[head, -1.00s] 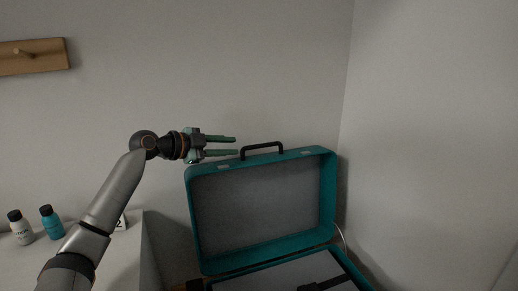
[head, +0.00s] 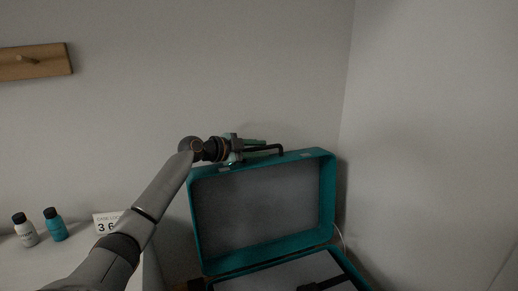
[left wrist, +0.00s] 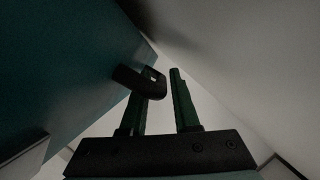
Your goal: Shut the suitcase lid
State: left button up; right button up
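The teal suitcase stands open, its lid (head: 262,205) upright with the grey lining facing me. A black handle (head: 281,149) sits on the lid's top edge. My left gripper (head: 262,146) is at the handle, overlapping its left part. In the left wrist view its two green fingers (left wrist: 160,98) are apart, and the handle (left wrist: 150,82) shows at the left finger's tip, partly in front of it. I cannot tell whether they touch. The suitcase base (head: 285,277) is cut off by the bottom of the head view. My right gripper is out of view.
A white surface (head: 75,268) at left holds a white bottle (head: 25,233), a teal bottle (head: 56,229) and a number card (head: 106,223). A wooden peg rack (head: 34,62) is on the back wall. A wall stands close on the right.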

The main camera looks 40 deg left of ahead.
pick_arm(q)
grip_shut()
dwell(1.4)
